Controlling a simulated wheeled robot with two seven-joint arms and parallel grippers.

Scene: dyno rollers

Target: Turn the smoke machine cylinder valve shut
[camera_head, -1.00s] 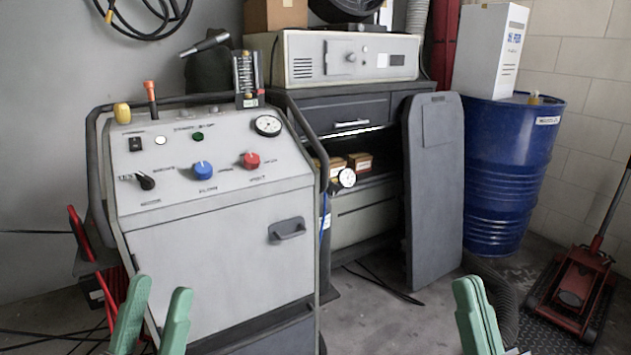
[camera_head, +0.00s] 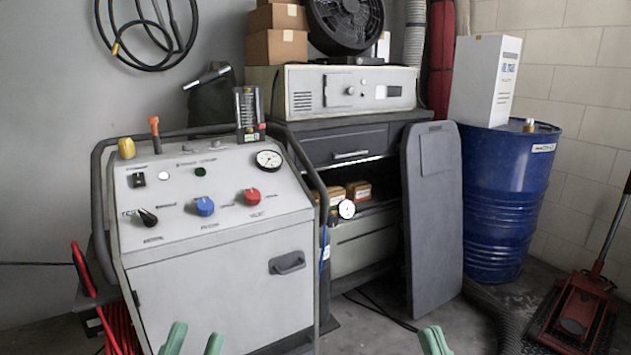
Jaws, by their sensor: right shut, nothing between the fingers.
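The smoke machine (camera_head: 220,290) is a grey cabinet with a sloped control panel, at the left in the head view. Its panel has a black lever knob (camera_head: 148,217), a blue knob (camera_head: 205,206), a red knob (camera_head: 252,196) and a round gauge (camera_head: 268,159). Another small gauge (camera_head: 346,208) shows beside its right side, with a blue hose below it. I cannot make out a cylinder or its valve handle. My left gripper (camera_head: 194,340) is open and empty, low in front of the cabinet. My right gripper (camera_head: 434,341) is shut and empty, low over the floor.
A drawer bench (camera_head: 350,142) stands behind, with a dark panel (camera_head: 432,220) leaning on it. A blue drum (camera_head: 508,200) and a red floor jack (camera_head: 576,320) are at the right. Red cable (camera_head: 122,335) hangs at the left. Some floor between cabinet and drum is clear.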

